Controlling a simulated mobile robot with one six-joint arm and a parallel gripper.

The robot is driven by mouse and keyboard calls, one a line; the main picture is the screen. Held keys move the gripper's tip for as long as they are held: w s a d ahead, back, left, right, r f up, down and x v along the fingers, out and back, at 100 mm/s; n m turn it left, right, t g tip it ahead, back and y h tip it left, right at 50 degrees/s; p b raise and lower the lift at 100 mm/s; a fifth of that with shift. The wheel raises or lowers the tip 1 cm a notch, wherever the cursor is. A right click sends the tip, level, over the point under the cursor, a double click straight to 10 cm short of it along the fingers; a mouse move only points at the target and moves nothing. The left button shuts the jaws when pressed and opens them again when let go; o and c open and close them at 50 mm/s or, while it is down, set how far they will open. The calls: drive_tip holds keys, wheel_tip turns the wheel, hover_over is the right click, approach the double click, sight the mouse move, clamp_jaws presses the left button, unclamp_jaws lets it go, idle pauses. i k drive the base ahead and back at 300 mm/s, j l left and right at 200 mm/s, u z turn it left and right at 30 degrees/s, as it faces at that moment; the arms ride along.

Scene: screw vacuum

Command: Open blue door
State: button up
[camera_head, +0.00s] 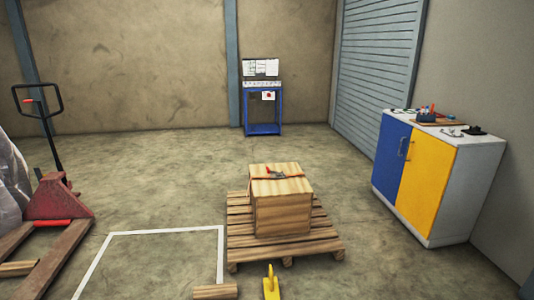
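The blue door (389,158) is the left front door of a grey-white cabinet (471,185) at the right of the view. It looks shut, flush beside the yellow door (424,184). A slim upright handle (402,146) shows near the blue door's right edge, close to the yellow door's handle (410,150). I cannot make out my gripper in this view.
Small tools lie on the cabinet top. A wooden crate (282,212) with an orange-handled tool stands on a pallet (240,243). A yellow item (270,283) is at the bottom edge. A red pallet jack (62,203) stands left. Floor (345,185) between crate and cabinet is clear.

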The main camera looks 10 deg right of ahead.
sight(395, 135)
drive_tip(key=i+l+z, duration=0.35)
drive_tip(key=i, duration=0.15)
drive_tip(key=i+z, duration=0.35)
drive_tip(key=i, duration=0.15)
drive_tip(key=i+z, duration=0.4)
drive_tip(key=i, duration=0.15)
drive_tip(key=i+j+z, duration=0.2)
drive_tip(key=i+z, duration=0.15)
drive_tip(key=i, duration=0.2)
drive_tip(key=i+j+z, duration=0.35)
drive_tip(key=i, duration=0.15)
drive_tip(key=i+j+u, duration=0.35)
drive_tip(key=i, duration=1.05)
drive_tip(key=i+l+u, duration=0.15)
drive_tip(key=i+u, duration=0.2)
drive_tip(key=i, duration=1)
drive_tip(key=i+j+z, duration=0.15)
drive_tip(key=i+j, duration=0.3)
drive_tip(key=j, duration=0.1)
